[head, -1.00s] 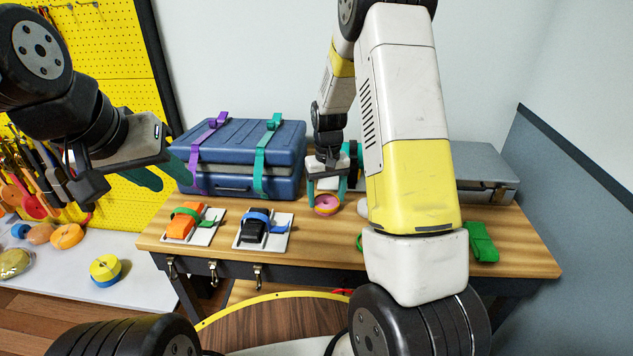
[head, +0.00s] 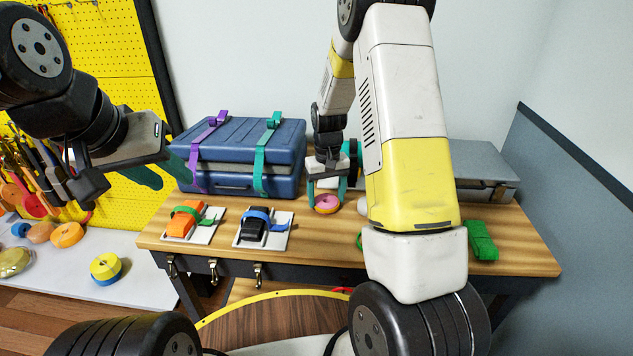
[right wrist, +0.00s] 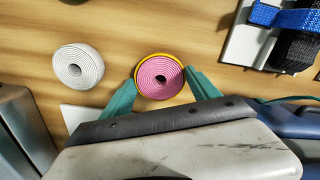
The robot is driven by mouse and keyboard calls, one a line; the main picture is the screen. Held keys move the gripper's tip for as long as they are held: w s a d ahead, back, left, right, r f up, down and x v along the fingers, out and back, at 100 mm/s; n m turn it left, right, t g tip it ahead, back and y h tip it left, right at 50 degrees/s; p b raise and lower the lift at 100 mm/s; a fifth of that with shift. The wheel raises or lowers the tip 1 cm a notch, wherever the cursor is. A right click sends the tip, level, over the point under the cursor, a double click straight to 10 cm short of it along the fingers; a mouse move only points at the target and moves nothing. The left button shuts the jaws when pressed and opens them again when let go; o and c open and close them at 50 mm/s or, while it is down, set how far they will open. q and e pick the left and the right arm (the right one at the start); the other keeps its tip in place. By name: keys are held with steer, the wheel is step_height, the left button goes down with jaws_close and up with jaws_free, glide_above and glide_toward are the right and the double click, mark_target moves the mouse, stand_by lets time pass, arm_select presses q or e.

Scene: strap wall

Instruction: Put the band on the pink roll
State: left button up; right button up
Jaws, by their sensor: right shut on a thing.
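The pink roll (head: 326,201) stands on the wooden table; its coiled top shows in the right wrist view (right wrist: 153,77). A yellow band (right wrist: 158,55) shows around the roll's far edge in that view, and around its side in the head view (head: 326,211). My right gripper (head: 326,207) is low at the roll, a teal finger on each side, shut on the yellow band. The near part of the band is hard to make out. My left gripper (head: 172,183) is open and empty, raised left of the blue case.
A white roll (right wrist: 78,68) lies near the pink one. A strapped blue case (head: 240,155) stands behind. White plates with an orange block (head: 184,222) and a black block (head: 254,230) lie front left. A grey case (head: 480,165) and green strap (head: 481,240) are right.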

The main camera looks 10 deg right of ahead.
steer(key=o, duration=1.4)
steer(key=shift+f, duration=0.1)
steer(key=shift+c, duration=0.2)
steer(key=shift+r, duration=4.05)
steer(key=shift+r, duration=0.1)
steer(key=s+a+r+t+y, duration=0.1)
steer(key=s+r+t, duration=0.1)
steer(key=s+r, duration=0.4)
steer(key=s+r+t+y, duration=0.1)
steer(key=s+r, duration=0.3)
steer(key=r, duration=0.5)
steer(key=s+a+r+t, duration=0.1)
steer(key=s+r+t, duration=0.2)
steer(key=s, duration=1.1)
steer(key=shift+r, duration=0.95)
